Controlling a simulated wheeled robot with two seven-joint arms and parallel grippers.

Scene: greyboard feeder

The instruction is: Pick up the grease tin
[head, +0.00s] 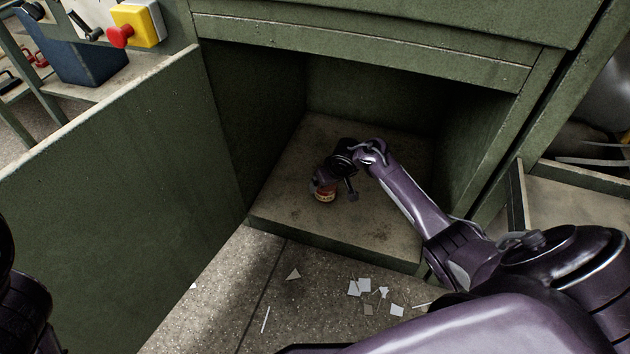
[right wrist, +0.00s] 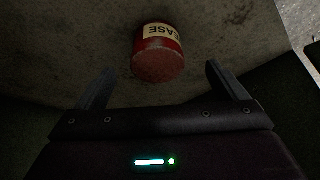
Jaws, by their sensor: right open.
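The grease tin (head: 325,194) is a small red can with a cream label, standing on the bare floor of the open green cabinet. In the right wrist view the tin (right wrist: 158,55) shows its red side and part of the lettering "ASE". My right gripper (right wrist: 160,85) is open, with one finger to each side of the line to the tin. The tin lies just beyond the fingertips, and the jaws are empty. In the head view my right gripper (head: 335,188) is at the tin and hides part of it. My left gripper is not in view.
The green cabinet (head: 360,55) frames the opening with walls on both sides and a top edge. Its open door (head: 120,200) stands at the left. Paper scraps (head: 365,287) lie on the floor in front. A yellow box with a red button (head: 135,25) is at upper left.

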